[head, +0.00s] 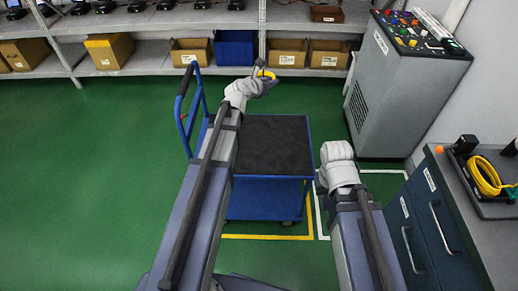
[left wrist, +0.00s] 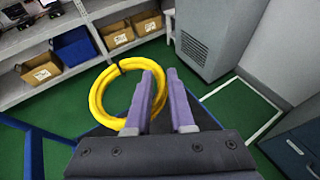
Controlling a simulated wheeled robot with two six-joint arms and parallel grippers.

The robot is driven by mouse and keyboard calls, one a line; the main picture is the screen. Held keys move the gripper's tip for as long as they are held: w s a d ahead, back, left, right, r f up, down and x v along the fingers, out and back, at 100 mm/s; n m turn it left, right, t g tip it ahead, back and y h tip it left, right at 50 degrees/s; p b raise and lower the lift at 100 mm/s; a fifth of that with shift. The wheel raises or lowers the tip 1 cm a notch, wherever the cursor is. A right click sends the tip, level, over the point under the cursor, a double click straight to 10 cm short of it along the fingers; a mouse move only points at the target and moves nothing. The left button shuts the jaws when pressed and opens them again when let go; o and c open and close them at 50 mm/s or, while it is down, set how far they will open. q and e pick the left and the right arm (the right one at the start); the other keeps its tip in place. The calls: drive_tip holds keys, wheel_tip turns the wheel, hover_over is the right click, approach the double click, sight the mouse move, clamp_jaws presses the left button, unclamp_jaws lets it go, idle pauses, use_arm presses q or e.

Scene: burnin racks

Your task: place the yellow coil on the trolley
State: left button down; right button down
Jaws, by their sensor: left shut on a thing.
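A yellow coil (head: 270,74) is held in my left gripper (head: 260,70), above the far edge of the trolley (head: 275,145) in the head view. In the left wrist view the coil (left wrist: 97,95) is a ring with a dark band, gripped at its side by the purple fingers of my left gripper (left wrist: 165,85). The trolley is blue with a black top, which looks bare. My left forearm covers part of its left side. My right arm ends right of the trolley, and its fingers are hidden behind the wrist.
Another yellow coil (head: 486,176) lies in a dark tray on the right counter (head: 470,215). Shelving (head: 150,62) with cardboard boxes and a blue bin (head: 235,48) stands at the back. A grey control cabinet (head: 395,90) stands back right. Green floor is clear at left.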

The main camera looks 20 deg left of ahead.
use_arm(q)
drive_tip(key=n+y+b, duration=0.1)
drive_tip(key=y+b, duration=0.1)
drive_tip(key=b, duration=2)
hover_over(247, 145)
wheel_tip(247, 145, down, 24)
drive_tip(key=shift+s+d+f, duration=0.1)
wheel_tip(247, 145, down, 10)
drive_tip(key=b, duration=0.9)
drive_tip(key=shift+b, duration=0.4)
drive_tip(key=c, duration=0.8)
unclamp_jaws()
drive_tip(key=shift+o, duration=0.2)
drive_tip(key=p+v, duration=0.5)
drive_tip(key=v, duration=0.7)
drive_tip(key=shift+s+f, duration=0.1)
